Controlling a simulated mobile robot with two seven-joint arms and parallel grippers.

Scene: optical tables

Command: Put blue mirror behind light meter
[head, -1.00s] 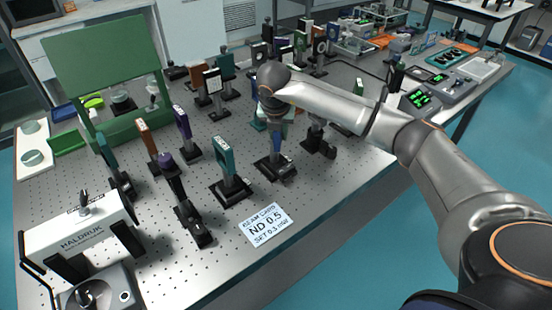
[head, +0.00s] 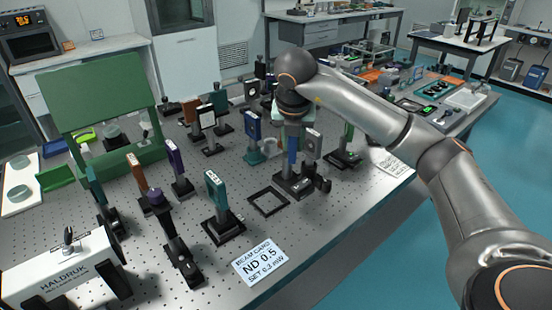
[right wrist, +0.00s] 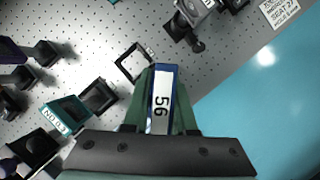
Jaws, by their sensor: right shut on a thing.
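My right gripper (head: 292,112) points down, shut on the blue mirror (head: 292,150), a narrow blue piece on a dark base. In the right wrist view, its top edge (right wrist: 161,100) carries a white label reading 56 between the fingers. Its base looks raised off the table, but the exact gap cannot be told. Just right of it stands a grey-faced device (head: 313,143) on a black post mount with a side knob, possibly the light meter; it also shows in the right wrist view (right wrist: 193,8). My left gripper is not in view.
A teal filter (head: 216,190) stands left of that, behind the beam card (head: 260,258). Several mounts crowd the back. The white HALDRUK box (head: 62,275) is front left. The table's right front is clear.

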